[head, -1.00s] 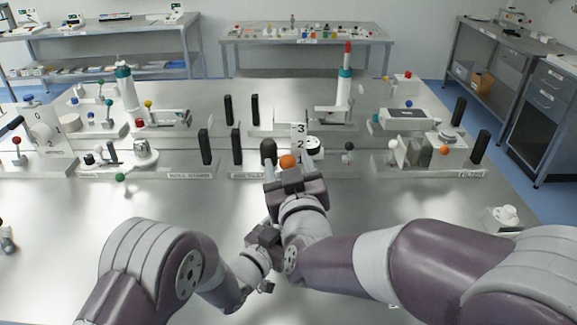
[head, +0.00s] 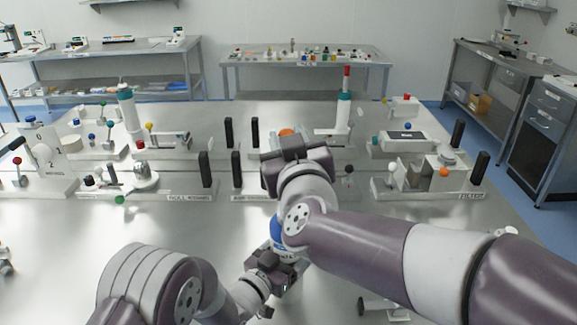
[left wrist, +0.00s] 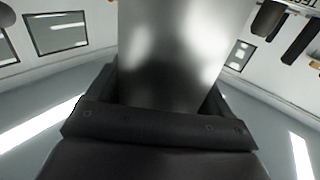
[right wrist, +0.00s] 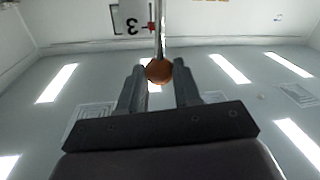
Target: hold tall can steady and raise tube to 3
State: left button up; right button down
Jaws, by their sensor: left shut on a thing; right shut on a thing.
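An orange ball (right wrist: 159,71) sits between the fingers of my right gripper (right wrist: 160,78), which is shut on it. A thin light tube (right wrist: 159,30) runs from the ball. A plate with the number 3 (right wrist: 131,26) stands beside the tube, and a red pointer (right wrist: 151,27) is near the 3. In the head view, the ball shows just above my right gripper (head: 294,146), which hides the plate. In the left wrist view, my left gripper (left wrist: 163,98) is shut on a wide grey metal can (left wrist: 168,55). In the head view my arms hide most of the can.
White fixtures stand along the bench, with black posts (head: 237,168) left of my right gripper. A white and teal column with a red top (head: 344,108) stands behind at the right. A box fixture with an orange knob (head: 444,172) is further right. The front bench is mostly clear.

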pick_arm(q)
jog(key=shift+s+f, duration=0.2)
jog(key=shift+f, duration=0.35)
pick_arm(e)
jog(key=shift+r, duration=0.3)
jog(key=c, duration=0.8)
grip_release()
jog(key=shift+f, duration=0.1)
jog(key=s, duration=0.4)
jog(key=s+d, duration=0.1)
jog(key=s, duration=0.3)
jog(key=s+d, duration=0.1)
jog(key=s, duration=0.3)
pick_arm(q)
jog(key=shift+r, duration=0.15)
jog(key=shift+w+r, duration=0.1)
jog(key=shift+r, duration=0.15)
jog(key=shift+r, duration=0.1)
